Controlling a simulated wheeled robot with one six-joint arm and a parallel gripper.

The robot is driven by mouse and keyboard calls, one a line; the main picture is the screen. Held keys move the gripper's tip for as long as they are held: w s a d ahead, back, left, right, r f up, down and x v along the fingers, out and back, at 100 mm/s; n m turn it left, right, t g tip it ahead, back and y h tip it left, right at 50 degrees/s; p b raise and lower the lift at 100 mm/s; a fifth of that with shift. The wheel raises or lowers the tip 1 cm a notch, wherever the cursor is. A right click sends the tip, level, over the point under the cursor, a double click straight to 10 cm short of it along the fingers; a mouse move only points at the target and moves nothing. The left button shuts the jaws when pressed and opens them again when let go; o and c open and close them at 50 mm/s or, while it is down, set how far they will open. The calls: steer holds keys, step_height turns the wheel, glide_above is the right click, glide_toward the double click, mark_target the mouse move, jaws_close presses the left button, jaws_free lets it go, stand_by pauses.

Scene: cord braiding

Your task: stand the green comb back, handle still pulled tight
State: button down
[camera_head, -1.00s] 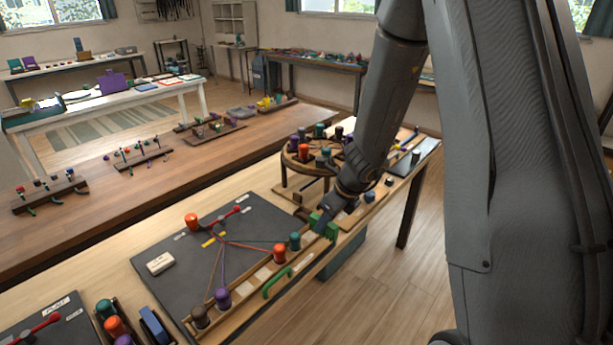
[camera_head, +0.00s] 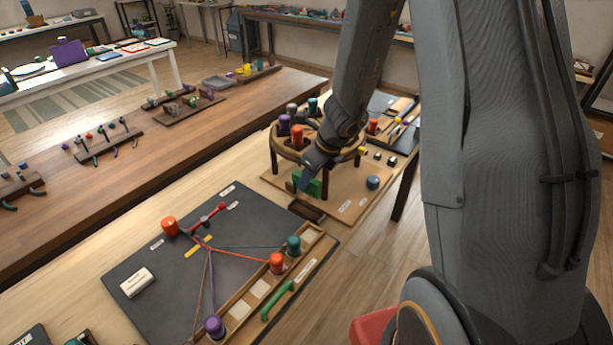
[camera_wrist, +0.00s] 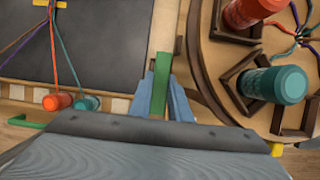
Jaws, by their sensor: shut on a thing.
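My gripper (camera_head: 311,174) is shut on the green comb (camera_head: 309,188), near the dark wooden block (camera_head: 307,210) and the round stand. In the wrist view the comb (camera_wrist: 161,78) shows as a narrow green strip between my fingers (camera_wrist: 165,100). Whether it touches anything below is unclear. On the dark mat (camera_head: 165,275), coloured cords (camera_head: 245,251) run from near a yellow bar (camera_head: 199,246) to bobbins and look straight. A red handle (camera_head: 208,218) lies beyond that bar. A green handle (camera_head: 277,301) sits along the wooden tray's front edge.
The round stand (camera_head: 271,143) with several bobbins is close beside my gripper. A white block (camera_head: 136,282) lies on the mat. Bare wood lies left of the mat.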

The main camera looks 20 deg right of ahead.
mark_target(319, 183)
steer(key=shift+f+b, duration=2.85)
steer(key=shift+b, duration=0.3)
steer(key=shift+f+b, duration=1.4)
steer(key=shift+b, duration=0.15)
steer(key=c, duration=1.6)
jaws_free()
steer(key=shift+o, duration=0.2)
steer(key=p+v, duration=0.2)
steer(key=v, duration=0.6)
steer(key=shift+p, duration=0.4)
steer(key=s+a+r+n+g+h, duration=0.1)
steer(key=s+n, duration=0.6)
steer(key=n, duration=0.7)
steer(key=s+a+r+n+g+h, duration=0.1)
steer(key=s+r+n, duration=0.2)
steer(key=s+n, duration=0.4)
steer(key=shift+s+r+n+g+h, duration=0.15)
steer(key=shift+r+n+g+h, duration=0.2)
steer(key=shift+n, duration=3.55)
